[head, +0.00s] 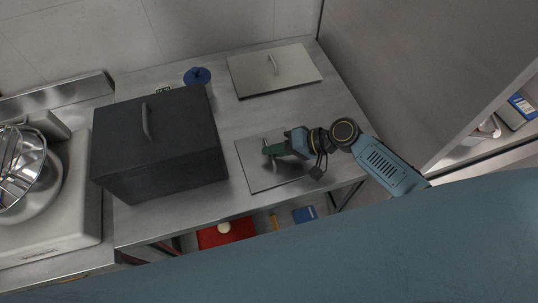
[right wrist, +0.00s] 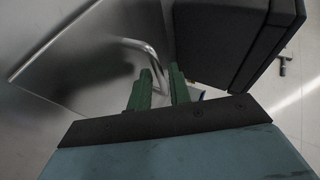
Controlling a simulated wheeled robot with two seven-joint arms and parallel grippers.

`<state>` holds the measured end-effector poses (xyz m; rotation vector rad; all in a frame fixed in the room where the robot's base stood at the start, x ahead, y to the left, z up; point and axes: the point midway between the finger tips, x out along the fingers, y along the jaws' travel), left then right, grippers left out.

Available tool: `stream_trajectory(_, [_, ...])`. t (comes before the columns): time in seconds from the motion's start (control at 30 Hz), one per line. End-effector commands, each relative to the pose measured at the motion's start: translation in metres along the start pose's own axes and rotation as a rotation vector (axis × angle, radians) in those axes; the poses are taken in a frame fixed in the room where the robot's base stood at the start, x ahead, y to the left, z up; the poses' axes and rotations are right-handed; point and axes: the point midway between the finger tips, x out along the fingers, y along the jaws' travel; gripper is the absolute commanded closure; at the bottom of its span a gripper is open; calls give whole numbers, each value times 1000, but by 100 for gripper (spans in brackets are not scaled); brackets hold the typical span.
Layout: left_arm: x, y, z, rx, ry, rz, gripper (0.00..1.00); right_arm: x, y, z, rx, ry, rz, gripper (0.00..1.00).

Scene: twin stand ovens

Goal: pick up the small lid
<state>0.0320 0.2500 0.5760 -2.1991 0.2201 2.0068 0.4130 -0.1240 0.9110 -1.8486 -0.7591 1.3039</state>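The smaller lid (head: 251,177), a flat grey metal plate, lies on the steel counter at the front right. My right gripper (head: 268,151) is over it, pointing left. In the right wrist view the lid (right wrist: 75,60) shows with its bent bar handle (right wrist: 150,55). The green fingers of the right gripper (right wrist: 160,72) are apart, and one end of the handle shows in the gap between them. Whether they touch it I cannot tell. The larger lid (head: 295,72) with a bar handle lies at the back. My left gripper is not in view.
A dark box (head: 165,145) with a handle on top stands left of the small lid. A blue object (head: 197,76) is behind it. A tall grey panel (head: 420,70) bounds the right. Red (head: 215,238) and blue (head: 304,214) items show below the counter's front edge.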

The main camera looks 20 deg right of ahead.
Motion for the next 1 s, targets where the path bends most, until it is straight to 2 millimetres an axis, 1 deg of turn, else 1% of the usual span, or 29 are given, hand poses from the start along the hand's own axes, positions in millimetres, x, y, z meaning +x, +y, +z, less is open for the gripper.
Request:
stream_trajectory(0.23, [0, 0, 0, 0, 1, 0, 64, 2, 1, 0, -1, 0, 1, 80])
stream_trajectory(0.33, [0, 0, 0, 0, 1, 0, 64, 2, 1, 0, -1, 0, 1, 94])
stream_trajectory(0.4, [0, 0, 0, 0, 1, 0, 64, 2, 1, 0, -1, 0, 1, 100])
stream_trajectory(0.77, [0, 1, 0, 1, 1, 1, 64, 0, -2, -1, -2, 1, 0, 100])
stream_trajectory(0.87, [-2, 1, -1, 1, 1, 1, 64, -5, -10, -3, -4, 1, 0, 100])
stream_trajectory(1.0, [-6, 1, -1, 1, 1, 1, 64, -19, -32, -9, -8, 1, 0, 100])
